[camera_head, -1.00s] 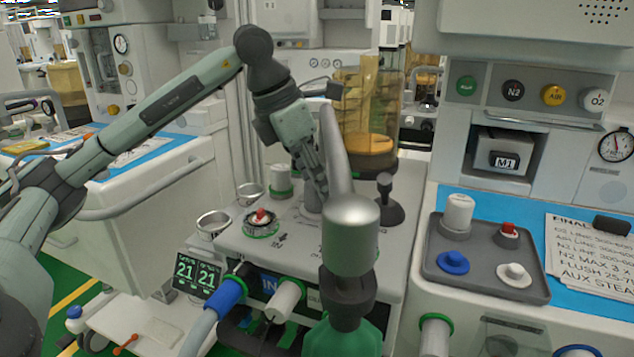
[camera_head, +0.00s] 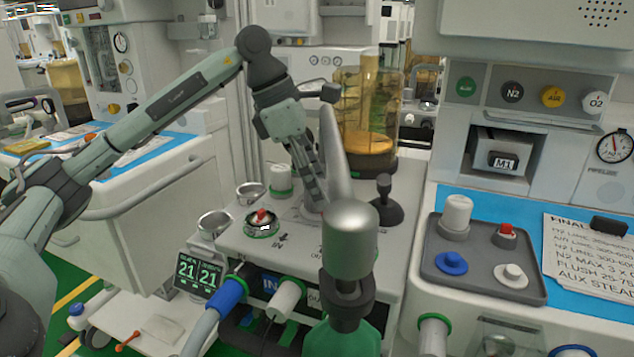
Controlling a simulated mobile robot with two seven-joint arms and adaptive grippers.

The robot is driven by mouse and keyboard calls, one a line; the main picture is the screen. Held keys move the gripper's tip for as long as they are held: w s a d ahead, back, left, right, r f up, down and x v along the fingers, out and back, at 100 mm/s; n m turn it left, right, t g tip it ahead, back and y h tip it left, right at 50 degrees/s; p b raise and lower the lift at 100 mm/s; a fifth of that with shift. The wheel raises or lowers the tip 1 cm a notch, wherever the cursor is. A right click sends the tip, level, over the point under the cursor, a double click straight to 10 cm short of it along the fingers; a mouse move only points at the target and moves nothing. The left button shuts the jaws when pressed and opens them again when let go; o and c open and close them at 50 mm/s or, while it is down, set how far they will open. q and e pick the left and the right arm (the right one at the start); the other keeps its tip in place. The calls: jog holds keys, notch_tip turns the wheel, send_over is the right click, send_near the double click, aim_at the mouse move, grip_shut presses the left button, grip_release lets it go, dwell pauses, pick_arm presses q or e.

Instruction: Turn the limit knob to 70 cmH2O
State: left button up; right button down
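My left gripper (camera_head: 316,192) points down over the top of the middle cart (camera_head: 300,262). Its fingertips are at a small grey fitting on the cart top, partly hidden by the fingers and the grey curved pipe (camera_head: 336,150). I cannot tell whether the fingers touch or hold it. To its left on the same top are a red-centred knob in a green-edged ring (camera_head: 262,217) and a white cylinder with a green base (camera_head: 281,178). I cannot read a scale or tell which is the limit knob. My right gripper is not in view.
A silver cylinder (camera_head: 350,240) stands in front of the pipe. A black lever (camera_head: 384,203) and an amber canister (camera_head: 368,125) are to the right and behind. A grey tray (camera_head: 484,278) with knobs lies on the right cart. Two metal cups (camera_head: 213,224) sit at the left edge.

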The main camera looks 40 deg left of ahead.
pick_arm(q)
jog(key=shift+r, duration=0.15)
jog(key=v, duration=1.1)
jog(key=shift+r, duration=0.35)
jog(key=shift+s+a, duration=0.1)
